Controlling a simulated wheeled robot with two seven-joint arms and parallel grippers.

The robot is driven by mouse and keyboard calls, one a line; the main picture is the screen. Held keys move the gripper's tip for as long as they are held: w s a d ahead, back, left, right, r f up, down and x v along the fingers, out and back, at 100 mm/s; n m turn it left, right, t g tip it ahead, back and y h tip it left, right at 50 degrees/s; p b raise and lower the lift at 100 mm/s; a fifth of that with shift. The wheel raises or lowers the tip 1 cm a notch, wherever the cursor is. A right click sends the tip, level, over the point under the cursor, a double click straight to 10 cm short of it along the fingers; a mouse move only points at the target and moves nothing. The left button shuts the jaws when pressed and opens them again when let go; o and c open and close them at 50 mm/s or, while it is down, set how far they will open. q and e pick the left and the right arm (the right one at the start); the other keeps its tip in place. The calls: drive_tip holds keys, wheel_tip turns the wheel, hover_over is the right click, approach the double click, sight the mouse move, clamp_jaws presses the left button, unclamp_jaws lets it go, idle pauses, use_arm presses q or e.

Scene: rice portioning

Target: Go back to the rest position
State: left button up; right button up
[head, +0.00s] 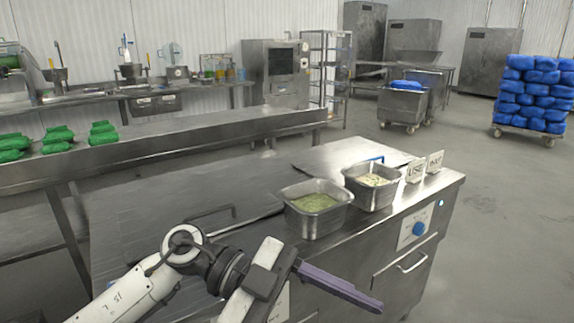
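My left gripper (264,279) is low in the middle of the head view, in front of the steel counter (170,215). A long purple bar (340,286) extends from it to the right. I cannot tell whether the bar is a finger or a held tool, nor whether the gripper is open or shut. The gripper appears nearer to me than the two pans and apart from them. My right gripper is not in view.
A steel pan of green food (316,203) and a pan of pale food (373,181) stand on the counter's right part. Two small signs (424,168) stand beside them. Green bags (58,139) lie on the rear bench. Open floor (500,220) is at right.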

use_arm(q)
drive_tip(key=w+a+n+t+h, duration=0.3)
drive_tip(key=w+n+t+h, duration=0.45)
drive_tip(key=n+t, duration=0.6)
drive_tip(key=w+a+f+n+t+y, duration=0.2)
drive_tip(key=a+f+n+t+y, duration=0.3)
drive_tip(key=f+y, duration=0.15)
drive_tip(key=w+a+f+n+t+y, duration=0.2)
drive_tip(key=a+f+n+t+y, duration=0.3)
drive_tip(key=f, duration=0.3)
drive_tip(key=s+a+f+n+g+y, duration=0.1)
drive_tip(key=s+a+f+g+y, duration=0.2)
drive_tip(key=s+f, duration=0.6)
drive_tip(key=s+a+f+n+g+y, duration=0.1)
drive_tip(key=s+a+f+g+y, duration=0.3)
drive_tip(key=f, duration=1.1)
drive_tip(key=s+a+g, duration=0.1)
drive_tip(key=s+a, duration=0.2)
drive_tip(key=s, duration=0.3)
drive_tip(key=shift+a+f+y, duration=0.3)
drive_tip(key=shift+a+f, duration=0.05)
drive_tip(key=shift+f, duration=0.05)
drive_tip(key=shift+g, duration=0.25)
